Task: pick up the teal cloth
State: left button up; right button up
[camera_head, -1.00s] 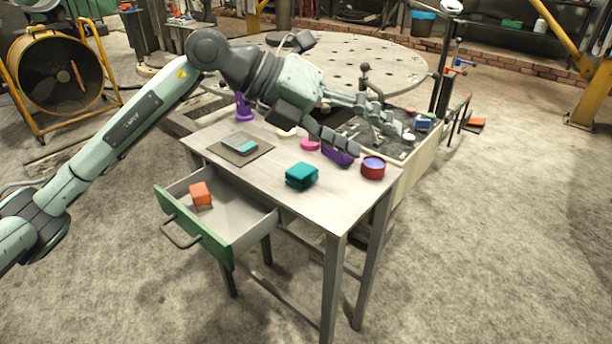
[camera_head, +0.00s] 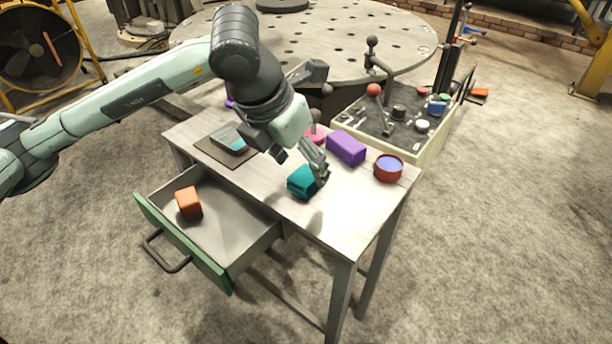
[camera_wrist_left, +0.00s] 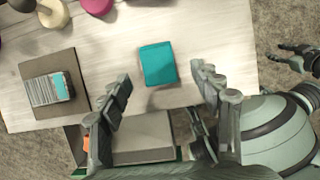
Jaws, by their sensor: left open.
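The teal cloth (camera_head: 303,182) is a folded block lying on the table top near its front edge. It also shows in the left wrist view (camera_wrist_left: 158,63). My left gripper (camera_head: 301,164) is open above and beside the cloth, its fingers partly overlapping it in the head view. In the left wrist view, the open fingers (camera_wrist_left: 160,92) stand apart, with the cloth beyond and between them; nothing is held. Part of what looks like my right gripper (camera_wrist_left: 301,58) shows at the right edge of the wrist view, its jaws unclear.
A purple block (camera_head: 346,148) and a red can with blue inside (camera_head: 388,169) stand right of the cloth. A mat (camera_head: 212,151) bears a grey and teal item. The drawer (camera_head: 238,238) is pulled out with an orange block (camera_head: 188,203) inside. The table's front right (camera_head: 345,215) is clear.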

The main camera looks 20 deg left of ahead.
aim_at(305, 175)
pick_arm(q)
jog(key=x, duration=0.4)
jog(key=shift+a, duration=0.1)
jog(key=c, duration=1.2)
pick_arm(e)
jog(key=shift+f, duration=0.55)
pick_arm(q)
jog(key=shift+r, duration=0.2)
jog(key=shift+c, duration=0.2)
jog(key=r, duration=0.4)
jog(key=shift+w, duration=0.25)
jog(key=w+a+r+b, duration=0.1)
jog(key=w+a+r, duration=0.3)
jog(key=w, duration=0.6)
notch_tip(305, 175, up, 3)
jog(key=shift+w+f, duration=0.15)
jog(key=shift+w, duration=0.1)
pick_arm(e)
jog(key=r, duration=0.3)
jog(key=shift+w+r, duration=0.2)
jog(key=shift+r, duration=0.15)
